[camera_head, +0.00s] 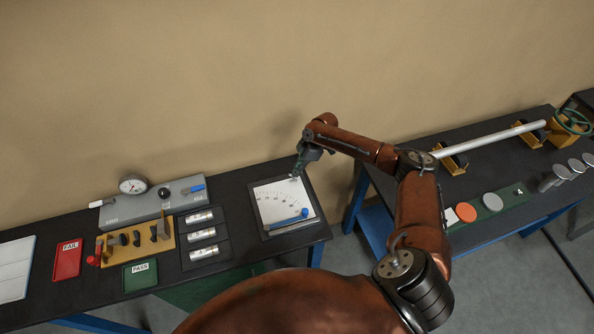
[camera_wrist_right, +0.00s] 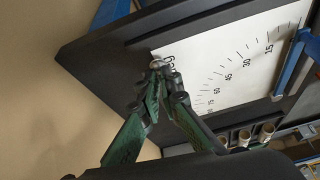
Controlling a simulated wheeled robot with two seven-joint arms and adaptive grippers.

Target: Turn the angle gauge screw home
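The angle gauge is a white plate (camera_head: 278,200) with a printed degree scale, set on a dark board (camera_head: 312,190) at the right end of the left table. A blue arm (camera_head: 289,221) lies across its lower part. In the right wrist view the plate (camera_wrist_right: 222,68) shows its degree marks. My right gripper (camera_head: 297,176) is at the plate's upper right corner. In the right wrist view its green fingers (camera_wrist_right: 156,78) come together at a small silver screw (camera_wrist_right: 157,64) by the plate's corner. The screw's lower part is hidden. My left gripper is not in view.
Left of the gauge are several white cylinders (camera_head: 203,234) in a dark tray, a grey block with a dial (camera_head: 133,184), a tan holder (camera_head: 166,241), a red FAIL tray (camera_head: 67,260) and a green PASS tray (camera_head: 140,275). Another table (camera_head: 420,180) stands right, beyond a gap.

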